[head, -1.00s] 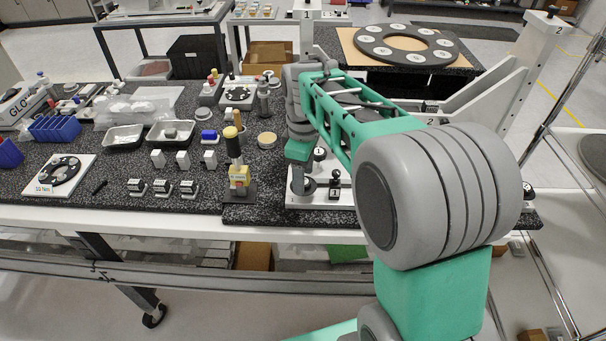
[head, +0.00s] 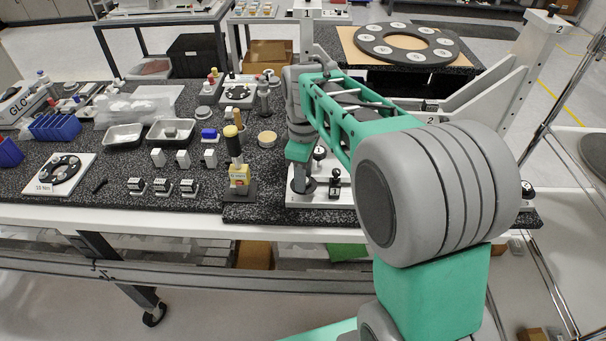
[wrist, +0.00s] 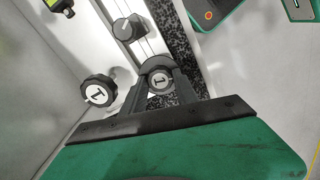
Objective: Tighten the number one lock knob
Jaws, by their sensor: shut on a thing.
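In the wrist view my gripper (wrist: 160,92) has its two dark fingers closed around a round grey knob marked 1 (wrist: 160,80). The fingers hide part of its sides. A black lobed knob also marked 1 (wrist: 98,92) stands to the left, apart from the fingers. A dark knob with a pointer line (wrist: 129,28) sits above on the pale fixture rail. In the head view my gripper (head: 303,186) points down at the left end of the white fixture base (head: 355,201). The lobed knob marked 1 (head: 319,153) and a small black knob (head: 334,187) stand just right of it.
A yellow-and-black tool (head: 238,172) stands on the bench left of my gripper. Metal trays (head: 124,136), white blocks and blue bins (head: 54,127) lie farther left. Fixture uprights (head: 530,60) rise at the right. A dark ring (head: 405,45) lies on the back table.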

